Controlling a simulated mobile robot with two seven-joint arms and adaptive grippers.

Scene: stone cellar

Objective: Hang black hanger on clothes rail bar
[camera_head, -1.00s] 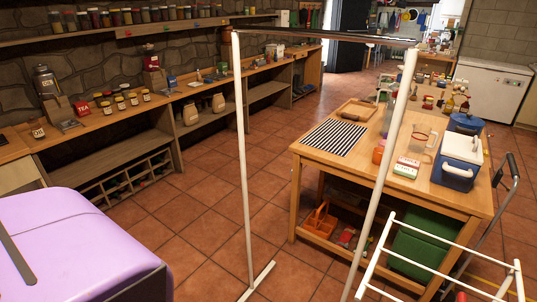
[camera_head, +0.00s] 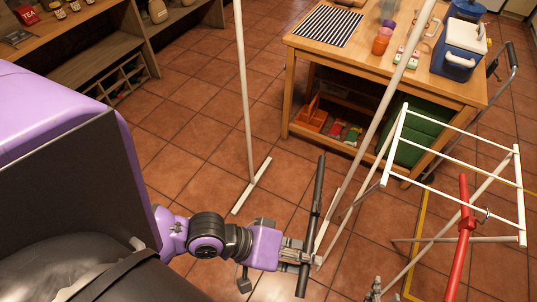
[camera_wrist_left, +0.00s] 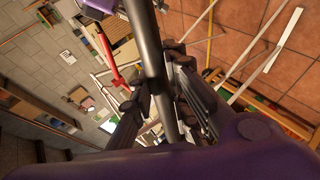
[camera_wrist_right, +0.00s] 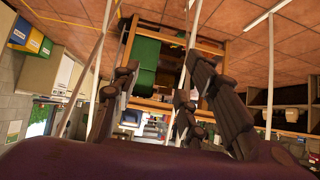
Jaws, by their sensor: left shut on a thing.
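The black hanger (camera_head: 317,190) is a long dark bar, held slanted low in front of the clothes rail; it also crosses the left wrist view (camera_wrist_left: 150,50).
A white drying rack (camera_head: 455,132) stands at right, with a red hanger (camera_head: 465,225) in front of it. A wooden table (camera_head: 400,75) with a blue cool box (camera_head: 458,55) stands behind the rail. Open tiled floor lies left of the left post.

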